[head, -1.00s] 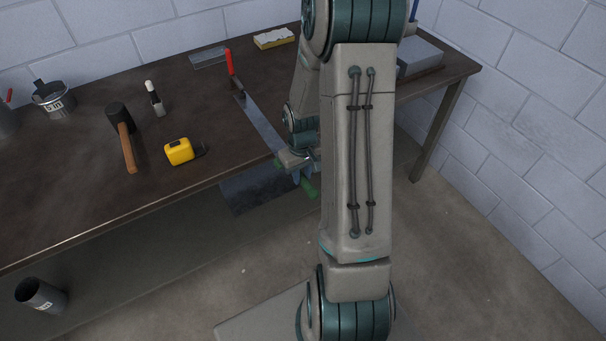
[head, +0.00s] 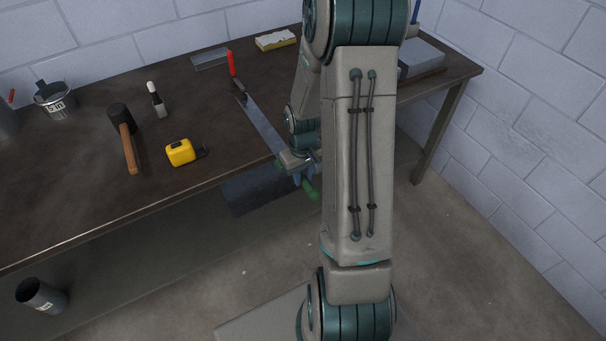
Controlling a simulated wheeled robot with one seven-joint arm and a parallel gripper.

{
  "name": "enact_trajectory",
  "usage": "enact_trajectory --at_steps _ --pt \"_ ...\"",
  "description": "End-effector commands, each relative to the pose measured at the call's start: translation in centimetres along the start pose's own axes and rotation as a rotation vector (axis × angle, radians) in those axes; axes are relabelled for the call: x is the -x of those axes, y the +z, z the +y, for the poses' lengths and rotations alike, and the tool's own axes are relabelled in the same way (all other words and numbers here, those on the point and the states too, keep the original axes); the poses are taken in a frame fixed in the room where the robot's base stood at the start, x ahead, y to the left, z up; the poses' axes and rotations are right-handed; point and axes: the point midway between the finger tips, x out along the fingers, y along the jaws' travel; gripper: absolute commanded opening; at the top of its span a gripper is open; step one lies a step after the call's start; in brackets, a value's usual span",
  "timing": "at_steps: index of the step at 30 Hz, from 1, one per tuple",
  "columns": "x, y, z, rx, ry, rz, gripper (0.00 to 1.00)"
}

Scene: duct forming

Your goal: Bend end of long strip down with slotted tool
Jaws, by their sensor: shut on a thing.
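The long metal strip (head: 262,130) lies on the dark workbench and runs toward its front edge. A clamp with a red handle (head: 232,66) sits at the strip's far end. My gripper (head: 298,165) is at the bench's front edge, at the strip's near end, and is shut on the slotted tool, whose green handle (head: 310,190) points down and toward the front. My arm hides part of the gripper. I cannot tell whether the strip's end sits in the tool's slot or how far it is bent.
A yellow tape measure (head: 181,152), a mallet (head: 124,135) and a small white-topped bottle (head: 155,98) lie left of the strip. A metal can (head: 54,100) and a yellow-white block (head: 275,39) stand farther back. A dark bin (head: 41,296) stands below, left. The bench front (head: 120,205) is clear.

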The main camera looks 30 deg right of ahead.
Motion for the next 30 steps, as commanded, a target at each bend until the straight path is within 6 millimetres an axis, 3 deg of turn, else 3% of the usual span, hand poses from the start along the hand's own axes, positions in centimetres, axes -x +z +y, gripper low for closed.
enact_trajectory --at_steps 30 --pt "0.0 -1.4 0.0 0.0 0.0 0.0 0.0"
